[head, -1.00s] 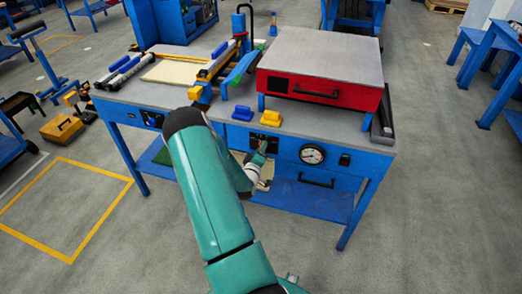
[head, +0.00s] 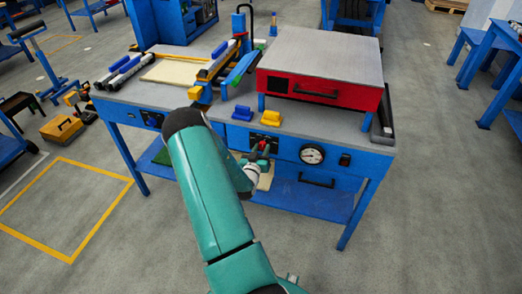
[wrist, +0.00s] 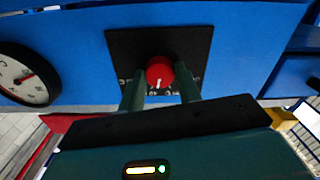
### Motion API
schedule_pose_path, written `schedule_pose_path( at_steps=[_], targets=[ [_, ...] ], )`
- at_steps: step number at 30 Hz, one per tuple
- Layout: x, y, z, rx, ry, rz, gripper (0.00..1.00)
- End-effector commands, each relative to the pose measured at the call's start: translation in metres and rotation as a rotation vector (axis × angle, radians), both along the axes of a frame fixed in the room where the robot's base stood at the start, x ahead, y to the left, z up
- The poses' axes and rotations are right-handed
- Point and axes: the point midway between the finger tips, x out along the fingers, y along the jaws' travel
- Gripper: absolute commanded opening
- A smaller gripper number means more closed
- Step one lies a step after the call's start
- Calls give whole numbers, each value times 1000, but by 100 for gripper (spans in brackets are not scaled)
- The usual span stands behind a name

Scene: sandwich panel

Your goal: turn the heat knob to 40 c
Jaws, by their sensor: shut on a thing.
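The heat knob is a red round knob (wrist: 160,73) with a white pointer line, set on a black plate (wrist: 198,45) on the blue front panel. White lettering on the plate is partly hidden by my fingers and too small to read. In the wrist view my gripper (wrist: 160,84) has one finger on each side of the knob, shut on it. The pointer line points down in that view, toward my gripper. In the head view the knob (head: 267,149) shows small and red at my gripper (head: 264,153).
A round white dial gauge (head: 312,154) sits beside the knob plate; it also shows in the wrist view (wrist: 22,78). A black switch (head: 344,160) is farther right.

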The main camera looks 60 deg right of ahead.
Motion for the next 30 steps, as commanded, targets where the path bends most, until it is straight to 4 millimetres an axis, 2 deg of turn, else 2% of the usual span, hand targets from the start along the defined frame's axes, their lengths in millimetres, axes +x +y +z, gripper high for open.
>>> schedule_pose_path(
  at_steps=[10, 26, 27, 30],
  targets=[
    [0, 0, 0, 26, -160, 0, 11],
    [0, 1, 0, 31, -189, 0, 11],
    [0, 1, -1, 31, -189, 0, 35],
    [0, 1, 0, 31, -189, 0, 55]
  ],
)
